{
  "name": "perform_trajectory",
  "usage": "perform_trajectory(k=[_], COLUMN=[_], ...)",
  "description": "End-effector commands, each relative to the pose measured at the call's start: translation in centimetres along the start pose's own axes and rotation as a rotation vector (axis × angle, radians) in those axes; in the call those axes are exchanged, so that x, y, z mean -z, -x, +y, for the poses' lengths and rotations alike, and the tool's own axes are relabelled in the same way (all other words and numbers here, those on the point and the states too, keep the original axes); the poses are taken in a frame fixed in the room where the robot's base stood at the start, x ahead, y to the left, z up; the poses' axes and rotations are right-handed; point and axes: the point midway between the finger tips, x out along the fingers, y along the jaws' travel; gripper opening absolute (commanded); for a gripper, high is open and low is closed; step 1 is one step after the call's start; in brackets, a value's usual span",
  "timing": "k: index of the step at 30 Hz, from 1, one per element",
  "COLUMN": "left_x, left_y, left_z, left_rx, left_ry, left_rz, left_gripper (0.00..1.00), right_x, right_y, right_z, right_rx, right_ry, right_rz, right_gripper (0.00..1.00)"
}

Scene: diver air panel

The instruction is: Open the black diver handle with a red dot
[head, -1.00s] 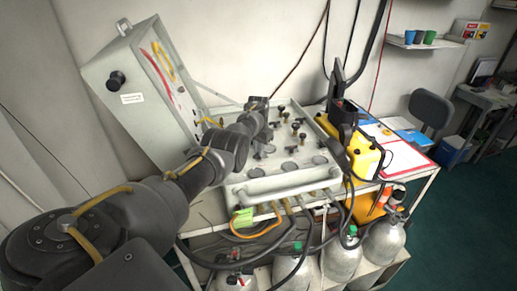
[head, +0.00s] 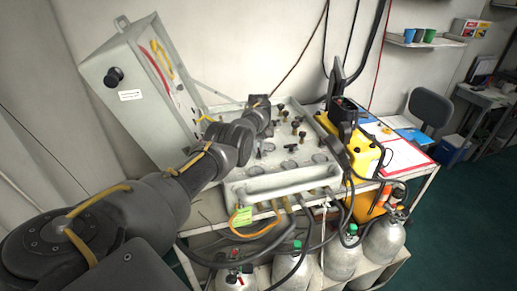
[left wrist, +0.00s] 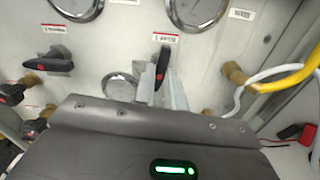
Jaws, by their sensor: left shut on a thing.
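The black diver handle with a red dot (left wrist: 162,64) stands on the light grey panel in the left wrist view, below a white label with red edging. My left gripper (left wrist: 163,86) has its two pale fingers around this handle and is shut on it. The handle is roughly upright in that view, with the dot showing between the fingers. In the head view my left gripper (head: 260,103) is over the back left of the air panel (head: 265,184), and my arm hides part of it. The right gripper does not show.
Another black handle with a red dot (left wrist: 48,65) sits left in the wrist view. Gauges (left wrist: 205,8), brass fittings (left wrist: 235,74) and a yellow hose (left wrist: 285,80) are close by. The open case lid (head: 140,95) rises left of my arm; a yellow box (head: 361,160) stands right.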

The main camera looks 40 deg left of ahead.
Motion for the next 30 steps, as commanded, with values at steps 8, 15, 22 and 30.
perform_trajectory(k=[8,15,22,30], left_x=[0.10,0.10,0.11,0.06], left_y=[0.08,0.10,0.12,0.06], left_z=[0.01,0.01,0.02,0.02], left_rx=[-0.001,-0.001,-0.001,-0.001], left_ry=[0.071,0.083,0.081,0.080], left_rz=[0.004,0.004,0.004,0.002], left_gripper=[0.00,0.00,0.00,0.34], right_x=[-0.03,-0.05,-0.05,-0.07], right_y=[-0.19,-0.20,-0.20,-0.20], right_z=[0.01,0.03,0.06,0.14], right_rx=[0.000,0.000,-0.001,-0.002], right_ry=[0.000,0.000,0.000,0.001], right_rz=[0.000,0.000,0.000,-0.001], right_gripper=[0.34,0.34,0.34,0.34])
